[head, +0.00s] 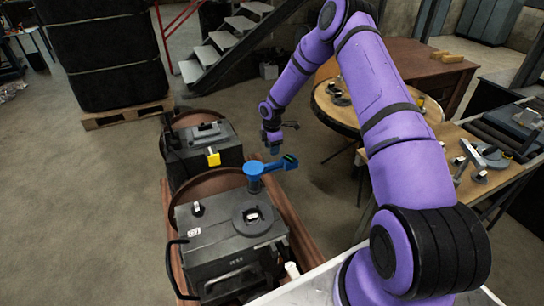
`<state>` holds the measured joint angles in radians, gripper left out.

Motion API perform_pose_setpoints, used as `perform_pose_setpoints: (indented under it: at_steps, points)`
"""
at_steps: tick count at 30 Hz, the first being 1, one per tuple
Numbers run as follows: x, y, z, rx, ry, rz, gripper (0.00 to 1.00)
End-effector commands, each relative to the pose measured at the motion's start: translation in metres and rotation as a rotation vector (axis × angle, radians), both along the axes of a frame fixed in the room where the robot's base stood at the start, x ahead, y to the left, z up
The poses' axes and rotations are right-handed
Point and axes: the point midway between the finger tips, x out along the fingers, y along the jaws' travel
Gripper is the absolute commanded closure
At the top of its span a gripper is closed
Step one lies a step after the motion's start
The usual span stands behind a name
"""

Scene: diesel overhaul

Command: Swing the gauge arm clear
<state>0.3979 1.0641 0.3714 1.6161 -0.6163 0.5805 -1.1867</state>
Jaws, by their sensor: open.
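The blue gauge arm (272,166) stands over the near dark grey engine block (225,228). My gripper (275,151) hangs at the end of my purple arm, just above the gauge arm in the picture. The fingers are small and dark here. I see nothing held in them. I cannot tell whether they touch the gauge arm.
A second engine block (203,148) with a yellow part (213,156) stands behind, on the same brown base. A round wooden table (342,108) and a workbench with metal parts stand to the right. Metal stairs (222,48) and a loaded pallet (125,114) are at the back. Floor is clear at left.

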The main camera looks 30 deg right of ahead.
Motion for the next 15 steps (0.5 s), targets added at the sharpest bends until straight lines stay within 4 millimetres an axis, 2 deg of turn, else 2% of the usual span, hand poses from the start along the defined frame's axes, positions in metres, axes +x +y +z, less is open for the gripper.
perform_pose_setpoints:
  at_steps: [3,6,15]
  points:
    - [0.000,-0.001,0.014,0.000,-0.001,0.000,0.53]
    - [0.000,-0.001,0.020,-0.001,0.000,0.000,0.53]
    - [0.000,0.000,0.023,0.000,0.000,0.000,0.53]
